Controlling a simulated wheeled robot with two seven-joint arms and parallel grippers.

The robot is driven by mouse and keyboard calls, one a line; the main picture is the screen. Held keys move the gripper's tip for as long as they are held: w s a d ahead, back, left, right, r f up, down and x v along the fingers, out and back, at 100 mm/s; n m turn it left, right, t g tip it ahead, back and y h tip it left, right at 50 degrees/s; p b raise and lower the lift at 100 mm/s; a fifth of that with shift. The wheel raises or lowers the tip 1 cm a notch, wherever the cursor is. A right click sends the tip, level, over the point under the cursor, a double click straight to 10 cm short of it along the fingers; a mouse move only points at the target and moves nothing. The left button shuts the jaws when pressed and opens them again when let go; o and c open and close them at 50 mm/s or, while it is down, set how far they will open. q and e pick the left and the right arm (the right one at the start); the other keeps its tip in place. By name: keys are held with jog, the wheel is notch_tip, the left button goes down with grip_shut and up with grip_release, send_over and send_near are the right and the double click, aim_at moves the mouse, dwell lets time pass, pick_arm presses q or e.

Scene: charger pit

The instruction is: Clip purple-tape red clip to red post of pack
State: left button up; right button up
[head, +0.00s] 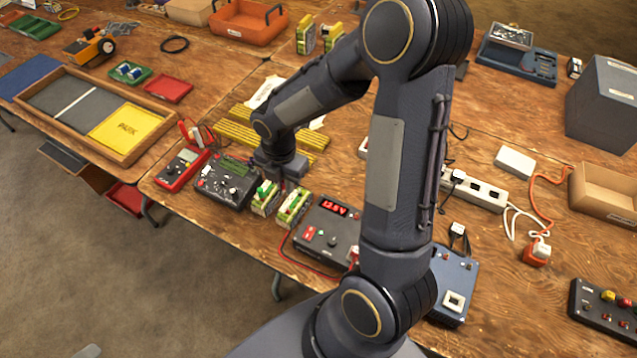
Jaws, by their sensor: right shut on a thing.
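My right gripper (282,179) reaches down over two battery packs, the left pack (264,197) and the right pack (293,208), which stand side by side with yellow-green and white tops. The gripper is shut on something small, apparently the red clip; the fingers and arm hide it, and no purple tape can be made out. A red lead (289,256) loops from the front of the charger (327,234), with its red lit display, up towards the packs. The red post is too small to tell. My left gripper is out of view.
A dark meter box (226,183) and a red multimeter (181,170) stand left of the packs. A blue box (454,287) and a white power strip (474,190) are to the right. My right arm hides the middle.

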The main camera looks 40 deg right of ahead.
jog(key=shift+a+f, duration=0.15)
jog(key=shift+f, duration=0.1)
jog(key=shift+f+b, duration=3.05)
jog(key=shift+f, duration=0.3)
jog(key=shift+f, duration=0.25)
jog(key=o, duration=0.8)
jog(key=shift+o, duration=0.2)
jog(key=shift+o, duration=1.1)
